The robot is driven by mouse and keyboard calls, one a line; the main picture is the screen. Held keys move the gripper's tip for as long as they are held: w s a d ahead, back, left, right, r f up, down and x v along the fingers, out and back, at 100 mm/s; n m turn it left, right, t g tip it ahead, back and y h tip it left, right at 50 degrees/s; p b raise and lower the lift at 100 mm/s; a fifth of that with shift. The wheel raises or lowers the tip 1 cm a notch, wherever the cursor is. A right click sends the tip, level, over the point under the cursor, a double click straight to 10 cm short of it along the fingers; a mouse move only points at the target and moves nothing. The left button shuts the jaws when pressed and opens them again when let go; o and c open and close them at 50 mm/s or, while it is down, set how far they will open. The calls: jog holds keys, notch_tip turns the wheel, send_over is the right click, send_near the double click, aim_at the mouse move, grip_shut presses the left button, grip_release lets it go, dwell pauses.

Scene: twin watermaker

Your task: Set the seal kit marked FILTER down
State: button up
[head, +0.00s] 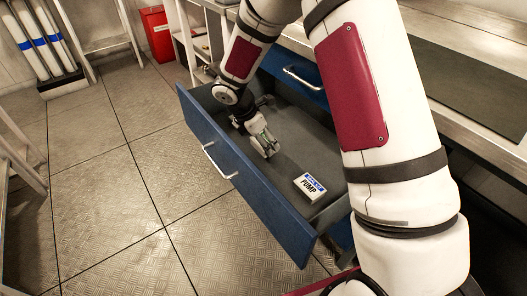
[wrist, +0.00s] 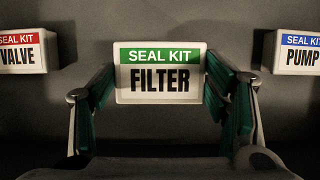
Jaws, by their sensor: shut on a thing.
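The seal kit marked FILTER (wrist: 160,74) is a white box with a green band, upright in the wrist view between the fingers of my gripper (wrist: 160,90). My gripper is shut on it, with green pads at its left and right sides. In the head view my gripper (head: 263,143) reaches down inside the open blue drawer (head: 232,175). The FILTER kit cannot be made out there. Whether the kit touches the drawer floor is not clear.
The PUMP kit (head: 309,186), with a blue band, lies in the drawer nearer the front; it also shows at the right in the wrist view (wrist: 292,52). The red-banded VALVE kit (wrist: 22,52) is at the left. Bare grey drawer floor (head: 305,135) lies around them.

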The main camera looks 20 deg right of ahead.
aim_at(259, 145)
jog(key=shift+f+b, duration=0.75)
jog(key=shift+f, duration=1.4)
jog(key=shift+f, duration=0.15)
jog(key=o, duration=1.2)
jog(key=p+v, duration=0.4)
jog(key=v, duration=0.8)
jog(key=shift+r, duration=0.25)
